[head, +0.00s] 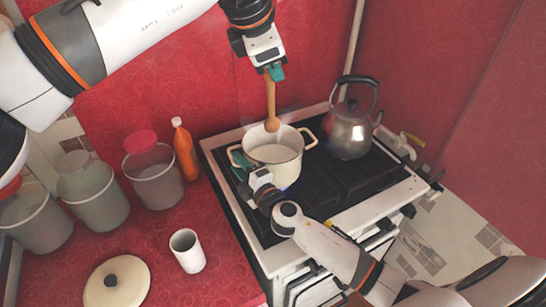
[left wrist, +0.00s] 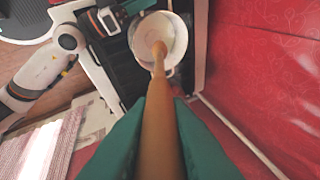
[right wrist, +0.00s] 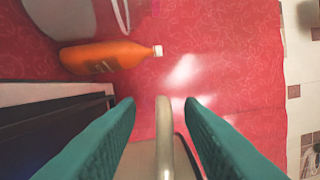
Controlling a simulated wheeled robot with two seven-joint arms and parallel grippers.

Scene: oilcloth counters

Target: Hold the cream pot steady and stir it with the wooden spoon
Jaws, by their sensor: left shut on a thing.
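The cream pot (head: 283,172) stands upright on the stove with its two side handles. My left gripper (head: 275,74) is shut on the upper end of the wooden spoon (head: 271,103). The spoon hangs upright with its bowl down, over the far part of the pot's opening. In the left wrist view the spoon's bowl (left wrist: 158,50) overlaps the pot's opening (left wrist: 172,38). Its whole bowl shows, about at rim height. My right gripper (head: 241,161) is at the pot's left handle. In the right wrist view its fingers stand on both sides of the handle (right wrist: 164,130), with gaps showing.
A metal kettle (head: 350,131) stands on the stove right of the pot. An orange bottle (head: 185,150), several lidded canisters, a white cup (head: 187,251) and a cream lid (head: 117,282) are on the red counter (head: 215,225) to the left. A red wall is close behind.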

